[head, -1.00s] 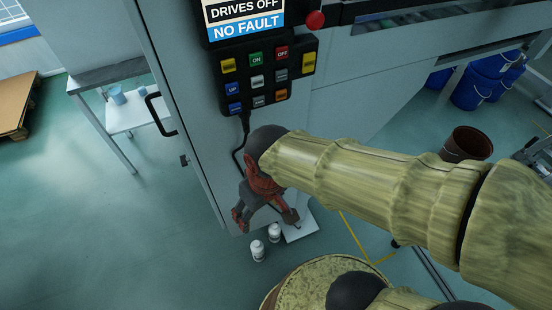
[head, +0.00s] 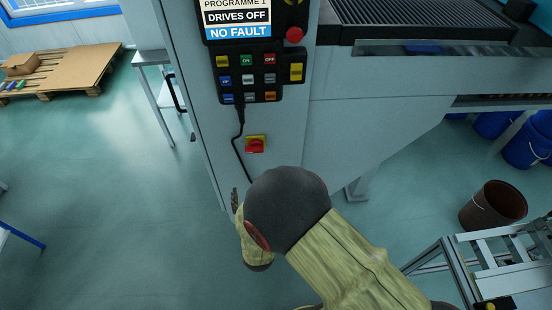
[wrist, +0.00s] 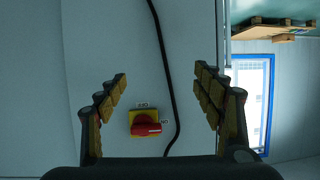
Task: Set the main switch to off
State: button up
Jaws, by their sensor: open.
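The main switch is a red rotary knob on a yellow square plate. In the head view the switch (head: 255,145) sits on the grey cabinet front below the button panel, clear of my arm. In the wrist view the switch (wrist: 145,122) lies low between my fingers, nearer the left one. A label like OFF is above its plate and one like ON to its right; the knob's pale mark seems to lie sideways, towards ON. My gripper (wrist: 160,76) is open and empty, facing the cabinet, with the knob apart from both fingers. In the head view my arm mostly hides the gripper.
A black cable (head: 238,150) runs down the cabinet left of the switch; it also crosses the wrist view (wrist: 165,60). The button panel (head: 250,78) and a red mushroom button (head: 294,34) are above. A brown bin (head: 492,205) stands at right.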

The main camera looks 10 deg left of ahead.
aim_at(254, 152)
jog(key=w+d+r+m+t, duration=0.1)
jog(key=w+r+t, duration=0.1)
jog(key=r, duration=0.3)
jog(key=w+d+r+t, duration=0.1)
jog(key=r+t, duration=0.2)
jog(key=r, duration=0.2)
jog(key=b+x, duration=0.1)
jog(key=x, duration=0.6)
jog(key=shift+w+a+f, duration=0.1)
jog(key=shift+w, duration=0.25)
jog(key=shift+c, duration=0.8)
jog(key=c, duration=1)
